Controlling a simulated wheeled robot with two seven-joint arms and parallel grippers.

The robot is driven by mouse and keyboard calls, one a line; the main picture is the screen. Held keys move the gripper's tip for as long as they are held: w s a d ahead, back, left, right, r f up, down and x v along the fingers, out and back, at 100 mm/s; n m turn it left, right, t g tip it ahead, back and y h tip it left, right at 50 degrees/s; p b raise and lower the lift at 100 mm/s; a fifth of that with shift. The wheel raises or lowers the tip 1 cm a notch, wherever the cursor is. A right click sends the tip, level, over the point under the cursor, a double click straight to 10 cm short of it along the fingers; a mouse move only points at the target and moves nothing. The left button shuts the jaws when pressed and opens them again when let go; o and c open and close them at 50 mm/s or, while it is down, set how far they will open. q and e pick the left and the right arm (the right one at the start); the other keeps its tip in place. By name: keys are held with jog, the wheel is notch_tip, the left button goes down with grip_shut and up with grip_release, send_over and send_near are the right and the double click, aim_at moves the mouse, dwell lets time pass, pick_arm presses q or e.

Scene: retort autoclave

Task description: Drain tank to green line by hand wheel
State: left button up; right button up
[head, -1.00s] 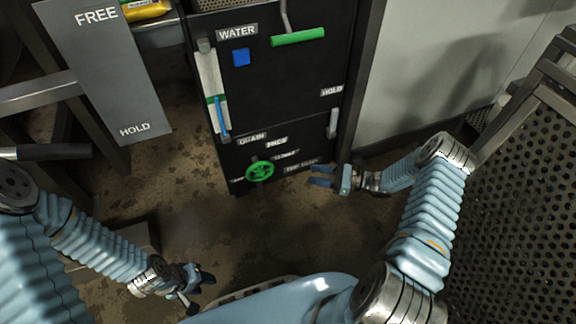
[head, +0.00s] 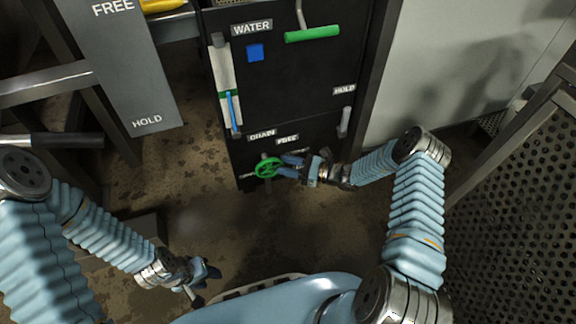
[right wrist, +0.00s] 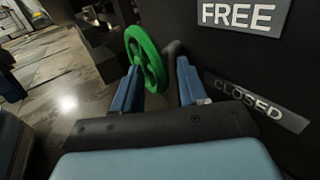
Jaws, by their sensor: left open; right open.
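The green hand wheel (head: 267,168) sits low on the black panel, under the DRAIN label (head: 262,135). My right gripper (head: 283,166) is open at the wheel's right side. In the right wrist view the wheel (right wrist: 157,72) shows between the open fingers, nearer the left finger; whether they touch it I cannot tell. A white level gauge (head: 222,65) holds a blue column (head: 233,115). Its top is close to the green line (head: 226,94); the exact gap is too small to tell. My left gripper (head: 207,272) is open and empty, low over the floor.
FREE (right wrist: 237,14) and CLOSED (right wrist: 250,100) labels are beside the wheel. A green-handled lever (head: 312,34), a blue square (head: 255,52) and a grey handle (head: 345,121) are on the panel above. A perforated metal rack (head: 515,205) stands at right. Floor before the panel is clear.

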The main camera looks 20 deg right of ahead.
aim_at(279, 160)
grip_shut()
jog(key=shift+w+a+r+n+g+h+p, duration=0.1)
jog(key=shift+a+r+n+g+h+p, duration=0.2)
jog(key=shift+r+n+h+p, duration=0.65)
jog(key=shift+s+a+r+n+g+h+p, duration=0.15)
jog(key=shift+r+g+h+p, duration=0.3)
jog(key=shift+h+p, duration=1)
jog(key=shift+w+a+r+n+g+h+p, duration=0.15)
jog(key=shift+a+r+n+g+h+p, duration=0.35)
jog(key=shift+p, duration=1.3)
jog(key=shift+d+r, duration=0.15)
jog(key=shift+c, duration=0.8)
grip_release()
jog(key=shift+o, duration=0.8)
